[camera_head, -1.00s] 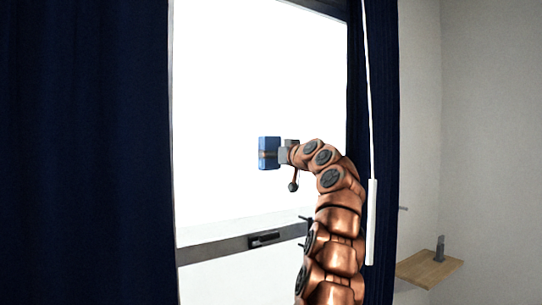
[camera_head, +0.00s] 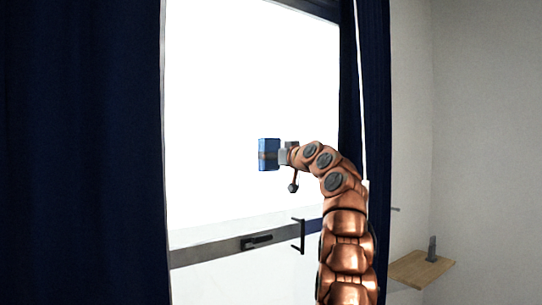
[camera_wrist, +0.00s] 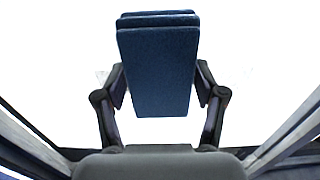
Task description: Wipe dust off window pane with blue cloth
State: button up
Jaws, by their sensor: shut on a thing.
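The blue cloth (camera_head: 269,154) is a thick folded block held up in front of the bright window pane (camera_head: 220,110). In the wrist view the cloth (camera_wrist: 158,75) stands upright between the two dark fingers of my gripper (camera_wrist: 160,88), which is shut on it. In the head view my gripper (camera_head: 283,155) is at the cloth's right side. I cannot tell whether the cloth touches the glass.
Dark blue curtains hang at the left (camera_head: 80,150) and right (camera_head: 376,120) of the window. The lower window rail (camera_head: 210,251) carries a dark handle (camera_head: 257,242). A small wooden shelf (camera_head: 420,270) with a grey object (camera_head: 432,249) is at the lower right.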

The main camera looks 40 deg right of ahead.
jog(key=shift+d+f, duration=0.1)
jog(key=shift+d, duration=0.05)
jog(key=shift+d+r+p, duration=0.2)
jog(key=shift+d+p, duration=0.15)
jog(key=shift+p, duration=0.2)
jog(key=shift+d+p, duration=1.1)
jog(key=shift+s+d+f, duration=0.1)
jog(key=shift+d+f, duration=0.1)
jog(key=shift+d, duration=0.2)
jog(key=shift+p, duration=0.35)
jog(key=shift+d, duration=0.2)
jog(key=shift+d+r+p, duration=0.1)
jog(key=shift+p, duration=0.25)
